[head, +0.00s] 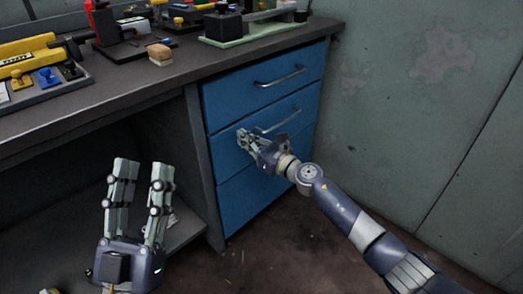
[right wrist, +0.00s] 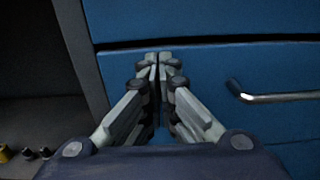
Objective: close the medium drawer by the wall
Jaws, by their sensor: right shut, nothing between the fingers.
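The blue drawer unit stands under the bench's right end, by the wall. Its middle drawer (head: 226,143) has a metal bar handle (head: 278,121) and looks nearly flush with the drawer above. In the right wrist view, a dark gap runs along the top edge of this drawer front (right wrist: 215,75). My right gripper (head: 242,136) is shut and empty, at the drawer front left of the handle. Its closed fingertips (right wrist: 158,58) point at the front near its upper edge; I cannot tell whether they touch. My left gripper (head: 144,168) is open and empty, fingers up, in front of the bench's open space.
The top drawer (head: 230,92) and bottom drawer (head: 240,200) look shut. The grey-green wall (head: 400,110) stands close on the right. Floor in front is clear.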

